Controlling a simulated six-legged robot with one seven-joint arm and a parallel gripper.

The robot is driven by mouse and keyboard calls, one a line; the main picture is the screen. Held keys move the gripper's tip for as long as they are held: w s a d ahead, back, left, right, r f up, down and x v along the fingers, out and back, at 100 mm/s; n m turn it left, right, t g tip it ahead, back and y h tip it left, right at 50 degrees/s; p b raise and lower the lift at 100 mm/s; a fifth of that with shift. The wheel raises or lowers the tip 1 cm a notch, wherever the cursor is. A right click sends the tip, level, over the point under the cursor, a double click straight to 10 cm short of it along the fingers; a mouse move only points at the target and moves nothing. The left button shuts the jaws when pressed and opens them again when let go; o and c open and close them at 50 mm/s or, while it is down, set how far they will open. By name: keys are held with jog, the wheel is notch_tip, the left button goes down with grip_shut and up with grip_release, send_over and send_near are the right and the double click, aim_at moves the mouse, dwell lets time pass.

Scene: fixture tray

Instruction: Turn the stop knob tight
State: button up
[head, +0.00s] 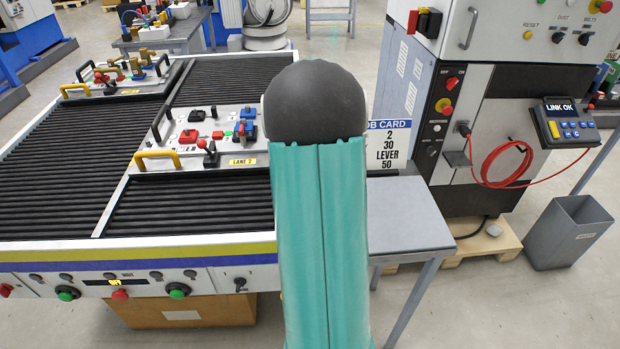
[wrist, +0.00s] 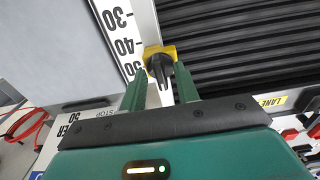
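In the wrist view a black stop knob (wrist: 161,73) sits on a yellow stop block (wrist: 153,50) at the edge of a white rail. A scale (wrist: 124,45) marked 30, 40 and 50 runs along the rail, and the block is near its 40 to 50 end. My gripper (wrist: 161,79) is open, with one green finger on each side of the knob in the picture. Gaps show between knob and fingers; I cannot tell how deep the fingers reach. In the head view my arm hides the knob and gripper.
A job card (head: 389,146) reads 2, 30, LEVER, 50. A grey side table (head: 405,215) and a machine cabinet (head: 440,130) stand to the right.

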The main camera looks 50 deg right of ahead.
jog(key=shift+r, duration=2.45)
